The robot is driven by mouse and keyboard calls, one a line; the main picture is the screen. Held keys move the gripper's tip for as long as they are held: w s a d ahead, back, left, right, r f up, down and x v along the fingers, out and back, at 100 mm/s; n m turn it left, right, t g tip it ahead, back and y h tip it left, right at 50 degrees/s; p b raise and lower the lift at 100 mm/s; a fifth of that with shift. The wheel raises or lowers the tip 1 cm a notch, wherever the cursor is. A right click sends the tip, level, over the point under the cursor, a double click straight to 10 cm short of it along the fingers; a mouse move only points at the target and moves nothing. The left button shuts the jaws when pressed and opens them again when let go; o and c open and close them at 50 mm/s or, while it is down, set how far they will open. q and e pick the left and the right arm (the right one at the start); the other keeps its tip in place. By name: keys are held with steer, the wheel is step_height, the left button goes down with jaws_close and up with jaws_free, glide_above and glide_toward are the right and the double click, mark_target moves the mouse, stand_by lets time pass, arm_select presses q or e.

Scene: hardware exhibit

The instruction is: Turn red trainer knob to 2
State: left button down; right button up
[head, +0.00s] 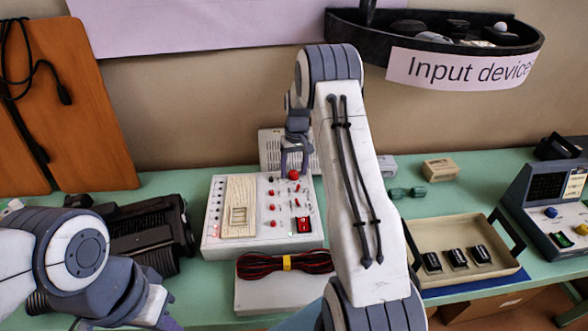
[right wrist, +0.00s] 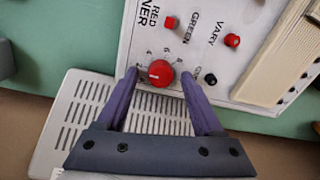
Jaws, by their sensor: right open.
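The white trainer panel (head: 212,225) lies on the green table in the head view. Its large red knob (head: 293,175) is near the panel's back right edge. In the right wrist view the red knob (right wrist: 160,73) shows a short white mark on its left side, with small digits printed around it. My right gripper (head: 294,168) is open above the panel's back edge. In the right wrist view its purple fingertips (right wrist: 158,76) stand on either side of the knob, with narrow gaps visible. My left gripper (head: 163,309) is low at the left, partly cut off.
A grey vented box (head: 270,150) stands behind the panel. Small red and black knobs, such as one red one (right wrist: 232,40), sit near the large knob. A cable bundle (head: 285,263) lies in front, a tray (head: 485,286) at right, and a black device (head: 150,232) at left.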

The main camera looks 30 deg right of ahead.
mark_target(295, 172)
step_height(295, 172, up, 10)
steer(key=b, duration=0.1)
steer(key=shift+d+r, duration=0.25)
stand_by(0.5)
steer(key=s+a+r+n, duration=0.2)
steer(key=s+a, duration=0.2)
steer(key=a, duration=0.4)
steer(key=s+a+r+n, duration=0.1)
steer(key=s+a+r, duration=0.15)
steer(key=a, duration=0.65)
steer(key=s+a+r+n, duration=0.2)
steer(key=s+a, duration=0.3)
steer(key=a, duration=0.3)
steer(key=s+a+f+n, duration=0.1)
steer(key=s+a+n, duration=0.1)
steer(key=s, duration=0.9)
steer(key=s+a+f+n, duration=0.1)
steer(key=s+a+n, duration=0.2)
steer(key=s, duration=0.8)
steer(key=shift+s+a+f, duration=0.15)
steer(key=shift+a+f, duration=0.05)
steer(key=shift+a, duration=1.05)
